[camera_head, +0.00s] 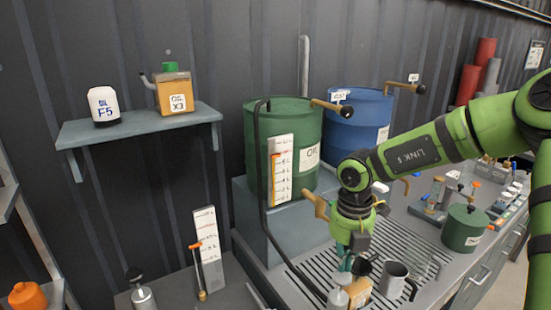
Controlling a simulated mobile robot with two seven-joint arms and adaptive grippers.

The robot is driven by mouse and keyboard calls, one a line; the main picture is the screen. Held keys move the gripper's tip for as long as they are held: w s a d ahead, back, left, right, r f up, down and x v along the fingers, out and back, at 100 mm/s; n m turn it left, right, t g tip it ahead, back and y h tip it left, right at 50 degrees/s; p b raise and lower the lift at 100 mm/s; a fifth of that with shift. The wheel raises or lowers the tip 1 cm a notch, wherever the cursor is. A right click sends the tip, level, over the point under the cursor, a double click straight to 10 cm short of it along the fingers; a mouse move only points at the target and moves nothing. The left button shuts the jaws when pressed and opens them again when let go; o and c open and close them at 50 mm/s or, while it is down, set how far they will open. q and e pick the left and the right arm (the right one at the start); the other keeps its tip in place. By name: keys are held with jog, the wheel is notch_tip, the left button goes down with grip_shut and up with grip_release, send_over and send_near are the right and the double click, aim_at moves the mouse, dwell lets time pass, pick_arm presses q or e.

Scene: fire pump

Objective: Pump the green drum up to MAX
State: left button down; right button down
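The green drum (254,150) stands on a grey block at the back, in front of the dark wall. A white level scale (282,143) is on its front, with an orange-red column along the left side; its small markings are hard to read. A brass crank handle (330,106) with a black knob sits at the drum's top right. A black hose (262,190) runs down from the drum's top. My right gripper (346,272) points down over the slatted bench, low and in front of the drum, apart from the handle. Small items at its fingertips hide whether it is shut. My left gripper is out of view.
A blue drum (350,132) with its own crank stands behind right. A brass spout (314,203) sticks out near my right wrist. A grey mug (394,281) and small bottles crowd the bench around the gripper. A shelf (140,132) with containers is at left.

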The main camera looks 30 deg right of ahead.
jog(key=shift+r, duration=0.1)
dwell(0.8)
jog(key=shift+r+p, duration=0.75)
jog(key=shift+r, duration=2.15)
jog(key=shift+f, duration=0.1)
